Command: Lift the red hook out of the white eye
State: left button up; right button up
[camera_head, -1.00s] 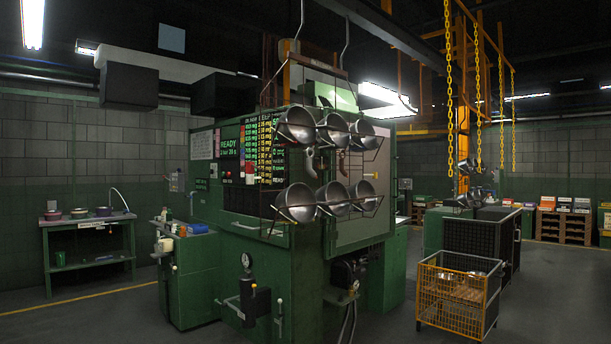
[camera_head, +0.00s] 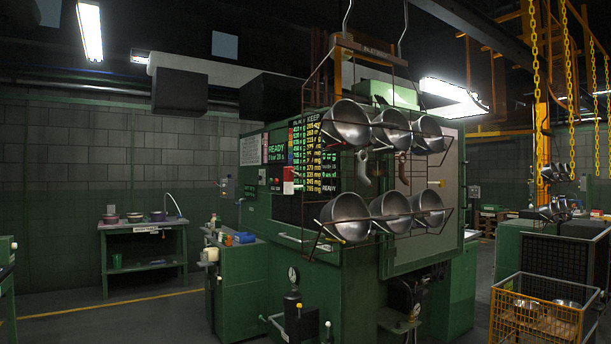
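I cannot make out a red hook or a white eye for certain. A dark wire hanger frame (camera_head: 319,238) hangs in front of the green machine. It carries two rows of shiny metal pots, an upper row (camera_head: 391,128) and a lower row (camera_head: 390,208). Grey rods (camera_head: 403,30) run up from the hanger's top toward the overhead rail. A small red and white item (camera_head: 288,181) shows on the machine front beside the lit display; it is too small to identify. Neither of my grippers is in view.
The green machine (camera_head: 262,215) fills the middle, with a lit display board (camera_head: 309,155). A yellow wire crate (camera_head: 537,316) with pots stands at lower right. Yellow chains (camera_head: 568,80) hang at right. A green bench (camera_head: 143,240) stands at left; floor before it is clear.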

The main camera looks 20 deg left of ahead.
aim_at(289, 173)
jog(key=i, duration=1.65)
jog(key=u, duration=0.35)
